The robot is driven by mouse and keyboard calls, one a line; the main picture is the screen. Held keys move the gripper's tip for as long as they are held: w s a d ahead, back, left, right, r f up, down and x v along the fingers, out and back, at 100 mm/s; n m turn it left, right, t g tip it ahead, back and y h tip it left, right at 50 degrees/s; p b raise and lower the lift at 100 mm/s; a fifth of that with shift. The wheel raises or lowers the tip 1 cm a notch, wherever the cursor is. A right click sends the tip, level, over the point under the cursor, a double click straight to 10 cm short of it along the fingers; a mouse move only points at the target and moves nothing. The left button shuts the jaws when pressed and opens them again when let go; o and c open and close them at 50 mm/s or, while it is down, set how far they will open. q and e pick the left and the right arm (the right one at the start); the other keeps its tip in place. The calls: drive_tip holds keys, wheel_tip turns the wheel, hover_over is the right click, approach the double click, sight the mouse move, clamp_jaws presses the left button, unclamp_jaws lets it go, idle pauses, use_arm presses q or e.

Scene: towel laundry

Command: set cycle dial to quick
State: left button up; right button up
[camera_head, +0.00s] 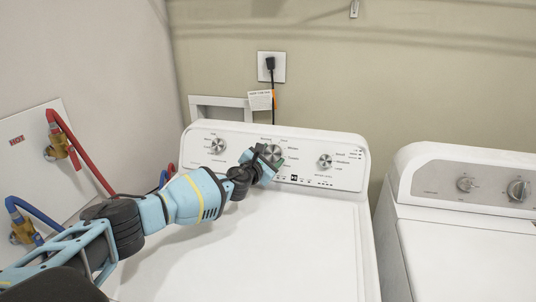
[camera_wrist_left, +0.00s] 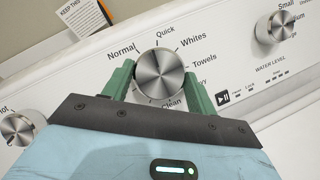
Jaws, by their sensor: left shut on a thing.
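The cycle dial (camera_wrist_left: 160,74) is a round brushed-metal knob at the middle of the washer's control panel. In the left wrist view the labels Normal, Quick, Whites and Towels are printed around its upper side, with Quick just above it. My left gripper (camera_wrist_left: 157,84) has its green fingers on both sides of the dial and is shut on it. In the head view the left gripper (camera_head: 265,162) reaches the panel and the dial (camera_head: 272,153) shows partly behind it. My right gripper is in neither view.
The white washer (camera_head: 250,240) has another knob at left (camera_head: 218,146) and one at right (camera_head: 325,161). A second white machine (camera_head: 470,240) stands at the right. Red and blue hoses (camera_head: 80,150) run along the left wall. The washer's lid is clear.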

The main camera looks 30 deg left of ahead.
use_arm(q)
drive_tip(key=shift+a+r+m+h+p, duration=0.1)
drive_tip(key=shift+r+m+h+p, duration=0.1)
drive_tip(key=shift+m, duration=0.35)
drive_tip(key=shift+r+m+h+p, duration=0.1)
drive_tip(key=shift+m+h+p, duration=0.1)
drive_tip(key=shift+m, duration=0.35)
drive_tip(key=shift+f+m+g+h, duration=0.2)
drive_tip(key=shift+m+g+h, duration=0.1)
drive_tip(key=shift+m, duration=0.2)
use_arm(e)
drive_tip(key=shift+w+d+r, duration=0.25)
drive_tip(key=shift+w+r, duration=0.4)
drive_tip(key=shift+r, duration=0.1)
use_arm(q)
drive_tip(key=o, duration=1)
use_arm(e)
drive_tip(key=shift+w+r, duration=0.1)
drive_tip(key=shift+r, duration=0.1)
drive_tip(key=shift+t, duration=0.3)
